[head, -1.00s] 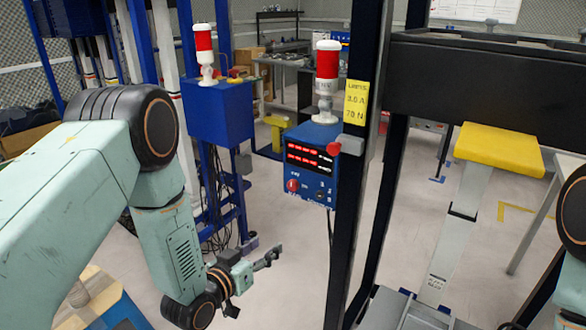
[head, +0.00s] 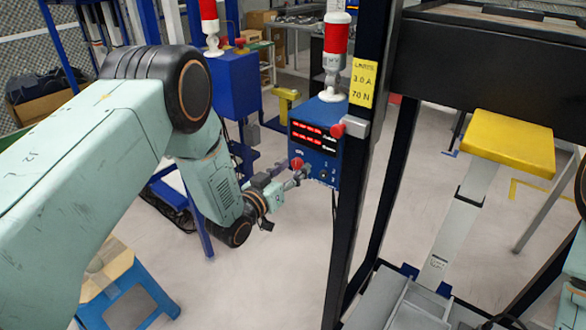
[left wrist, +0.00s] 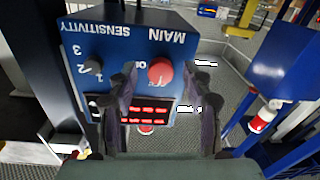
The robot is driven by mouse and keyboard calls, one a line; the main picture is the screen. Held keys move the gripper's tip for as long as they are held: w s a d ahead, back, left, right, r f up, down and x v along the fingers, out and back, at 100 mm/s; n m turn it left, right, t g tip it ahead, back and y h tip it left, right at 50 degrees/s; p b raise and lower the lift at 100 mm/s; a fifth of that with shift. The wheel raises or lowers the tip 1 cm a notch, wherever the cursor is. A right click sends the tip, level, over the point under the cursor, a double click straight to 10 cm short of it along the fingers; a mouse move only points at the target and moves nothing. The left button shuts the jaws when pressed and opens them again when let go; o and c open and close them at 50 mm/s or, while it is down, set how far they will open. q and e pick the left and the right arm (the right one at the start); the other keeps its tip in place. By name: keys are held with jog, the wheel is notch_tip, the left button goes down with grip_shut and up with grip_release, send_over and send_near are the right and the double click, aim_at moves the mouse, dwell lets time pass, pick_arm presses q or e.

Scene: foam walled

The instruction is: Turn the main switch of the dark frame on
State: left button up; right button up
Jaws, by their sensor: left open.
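The dark frame (head: 343,250) carries a blue control box (head: 313,150) with red lit displays. Its red main switch (head: 296,163) is at the lower left of the box face. In the left wrist view the box appears upside down, and the red main switch (left wrist: 161,71) sits under the word MAIN, with ON and OFF marks beside it. Which way it points is too small to tell. My left gripper (head: 300,176) is open just in front of the box. Its two fingers (left wrist: 165,90) appear on either side of the switch; contact cannot be told. My right gripper is out of view.
A dark sensitivity knob (left wrist: 92,67) is beside the main switch. A red button (head: 338,131) sticks out at the box's right, below a yellow label (head: 362,82). A red-and-white lamp (head: 335,55) stands on top. Another blue box (head: 235,85) stands behind.

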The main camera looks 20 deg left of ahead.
pick_arm(q)
jog(key=shift+s+a+r, duration=0.15)
jog(key=shift+r, duration=0.1)
jog(key=shift+w+f, duration=0.2)
jog(key=shift+w, duration=0.1)
jog(key=c, duration=0.5)
grip_shut()
